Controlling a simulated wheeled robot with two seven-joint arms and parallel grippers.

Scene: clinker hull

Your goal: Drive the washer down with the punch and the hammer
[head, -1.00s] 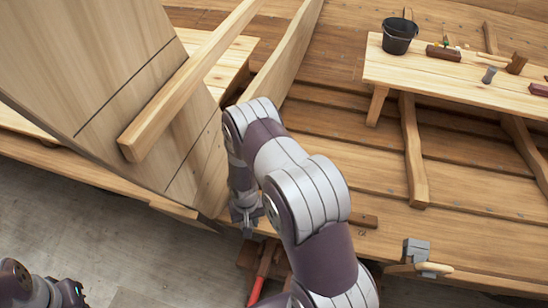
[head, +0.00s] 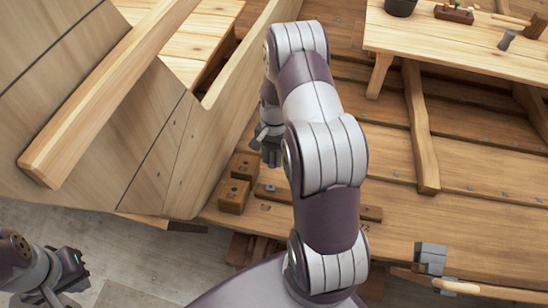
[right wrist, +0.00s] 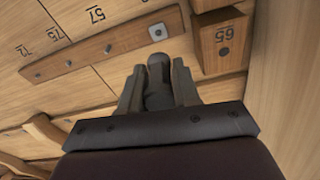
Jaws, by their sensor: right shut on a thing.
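My right gripper (head: 268,150) is shut on a dark grey punch (right wrist: 158,82), which stands between its fingers in the right wrist view. The washer (right wrist: 157,32) is a small pale square plate with a dark centre, at the end of a brown wooden strip (right wrist: 100,52). In that picture it lies just above the punch; whether they touch is unclear. The hammer (head: 431,256) has a grey block head and pale handle, and lies at the front plank edge, right of my right arm. My left gripper (head: 68,272) is at the lower left, away from everything; its opening is unclear.
Brown wooden blocks (head: 233,196) stand close to my right gripper; one marked 65 (right wrist: 223,45) shows in the wrist view. The hull's plank side and a long beam (head: 100,95) rise at left. A bench (head: 465,55) with a black bucket (head: 400,7) stands at back right.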

